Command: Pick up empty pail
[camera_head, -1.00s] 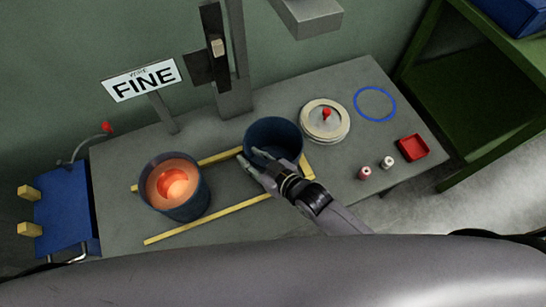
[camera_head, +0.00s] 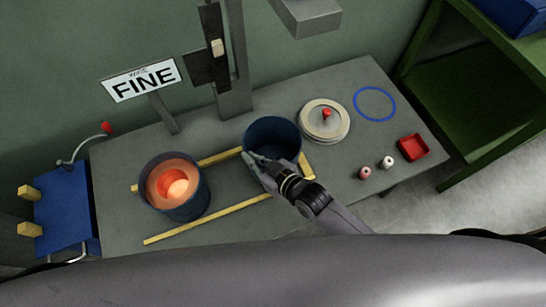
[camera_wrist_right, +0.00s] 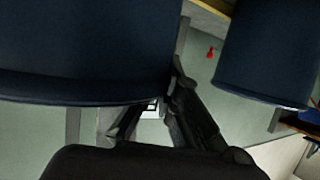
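The empty pail (camera_head: 274,135), dark blue and open-topped, stands upright on the grey bench between yellow strips. My right gripper (camera_head: 254,158) is at its near-left rim, with its fingers drawn close together on the pail wall. In the right wrist view the pail wall (camera_wrist_right: 80,50) fills the upper left, and the fingers (camera_wrist_right: 150,112) meet its edge, one tip partly hidden by it. A second blue pail (camera_head: 191,204) with glowing orange contents stands to the left; its wall also shows in the wrist view (camera_wrist_right: 265,50). My left gripper is out of view.
Yellow strips (camera_head: 205,222) edge the pails' area. A pale round lid with a red knob (camera_head: 325,122), a blue ring (camera_head: 375,104), two small spools (camera_head: 387,162) and a red tray (camera_head: 413,148) lie right. A "FINE" sign (camera_head: 143,80) and a grey post (camera_head: 233,80) stand behind.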

